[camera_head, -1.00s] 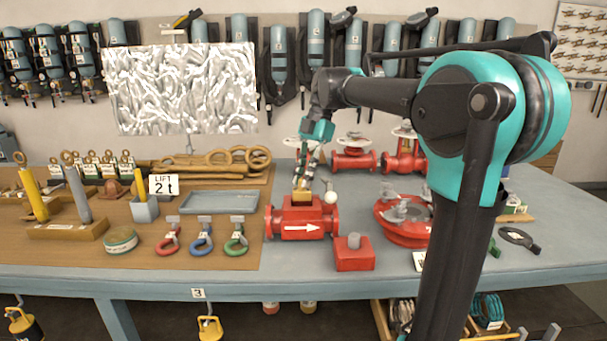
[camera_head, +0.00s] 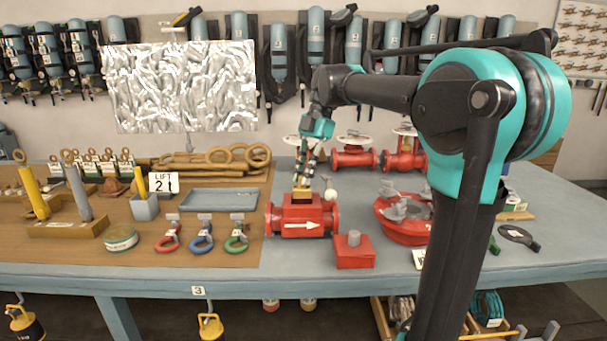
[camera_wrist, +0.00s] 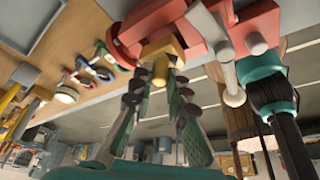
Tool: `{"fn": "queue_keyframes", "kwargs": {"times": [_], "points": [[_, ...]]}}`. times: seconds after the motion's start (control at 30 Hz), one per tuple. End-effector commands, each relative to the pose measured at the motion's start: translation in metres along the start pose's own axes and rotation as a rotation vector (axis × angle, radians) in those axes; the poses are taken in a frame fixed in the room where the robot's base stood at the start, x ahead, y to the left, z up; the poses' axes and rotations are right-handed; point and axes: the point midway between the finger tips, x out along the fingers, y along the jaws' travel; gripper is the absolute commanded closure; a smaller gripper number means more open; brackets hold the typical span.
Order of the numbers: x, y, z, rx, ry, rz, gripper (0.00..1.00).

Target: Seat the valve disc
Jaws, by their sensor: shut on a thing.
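The red valve body (camera_head: 289,229) with a white arrow on its front stands on the bench, flanged at both ends. My gripper (camera_head: 303,180) points down over it and is shut on a small brass-yellow block (camera_head: 302,193), which I take to be the valve disc. The block is at the top of the valve body; whether it touches or sits in an opening cannot be told. In the wrist view the fingers (camera_wrist: 163,78) close on the same block (camera_wrist: 164,47), with the red body (camera_wrist: 150,18) just beyond it.
A pale ball-ended lever (camera_head: 331,195) stands close right of my gripper. A red block with a grey stub (camera_head: 353,257) and a round red flanged part (camera_head: 408,235) lie to the right. Coloured shackles (camera_head: 201,241) and a grey tray (camera_head: 222,199) are at left.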

Motion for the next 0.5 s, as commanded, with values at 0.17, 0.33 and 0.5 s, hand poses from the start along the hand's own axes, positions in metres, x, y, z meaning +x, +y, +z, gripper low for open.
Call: {"fn": "queue_keyframes", "kwargs": {"times": [0.17, 0.33, 0.5], "points": [[0.0000, 0.0000, 0.0000, 0.000, 0.000, 0.000, 1.00], [0.0020, 0.0001, 0.0008, 0.000, 0.000, 0.000, 1.00], [0.0055, 0.0001, 0.0023, 0.000, 0.000, 0.000, 1.00]]}}
